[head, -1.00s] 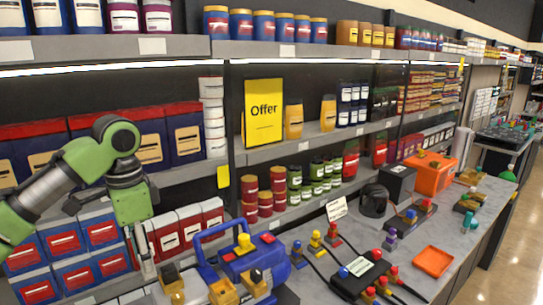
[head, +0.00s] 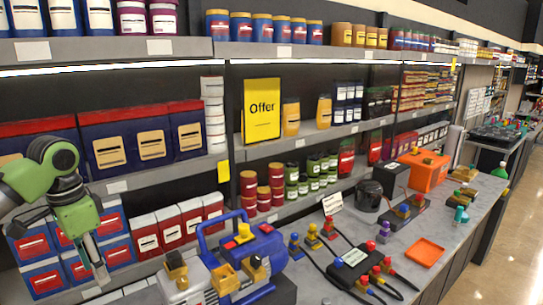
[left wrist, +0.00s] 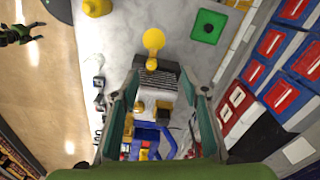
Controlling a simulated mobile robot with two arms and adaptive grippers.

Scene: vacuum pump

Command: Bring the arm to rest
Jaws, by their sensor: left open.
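My left arm comes in from the left in the head view, green and grey. Its left gripper (head: 99,272) points down in front of the lower shelf with red, white and blue boxes, to the left of the pumps. In the left wrist view the two fingers (left wrist: 165,112) stand wide apart with nothing held between them. A blue vacuum pump (head: 262,249) with a blue handle stands on the counter. A light grey pump (head: 183,290) with dark and yellow fittings stands to its left. Both pumps appear beyond the fingers in the left wrist view. My right gripper is not seen.
The grey counter (head: 395,238) runs to the right with a black box with cables (head: 353,262), an orange tray (head: 425,252) and an orange case (head: 424,171). Shelves with a yellow Offer sign (head: 261,111) rise behind. Open floor (head: 510,235) lies at the far right.

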